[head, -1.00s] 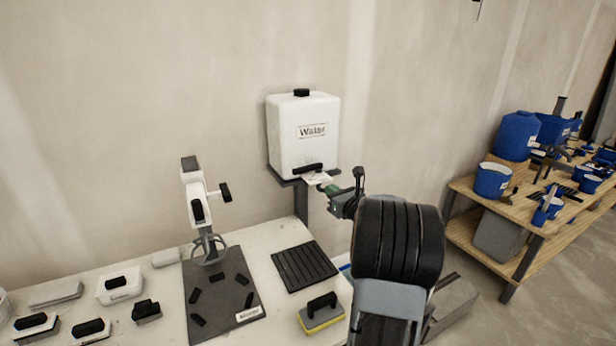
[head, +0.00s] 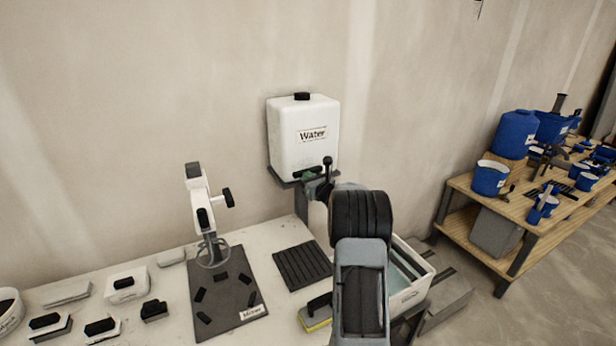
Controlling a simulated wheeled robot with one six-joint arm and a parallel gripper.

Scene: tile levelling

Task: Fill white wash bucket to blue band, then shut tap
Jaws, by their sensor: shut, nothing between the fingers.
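The white water tank (head: 303,132), labelled "Water", stands on a grey wall bracket. A black tap lever (head: 312,172) lies low on its front. My gripper (head: 313,177) is at the tap, in front of the lever's right part. It looks shut and empty; whether it touches the lever is hard to tell. The white wash bucket (head: 413,292) stands at the right end of the bench, partly hidden behind my arm. Pale blue-grey water seems to show inside it. I cannot make out the blue band or the exact level. No stream from the tap is visible.
A mixer stand (head: 203,215) stands on a dark mat at the left. A ribbed black mat (head: 302,266) and a yellow-edged sponge float (head: 316,312) lie near my arm. Several floats and sponges lie at far left. A wooden shelf (head: 500,205) with blue buckets stands at right.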

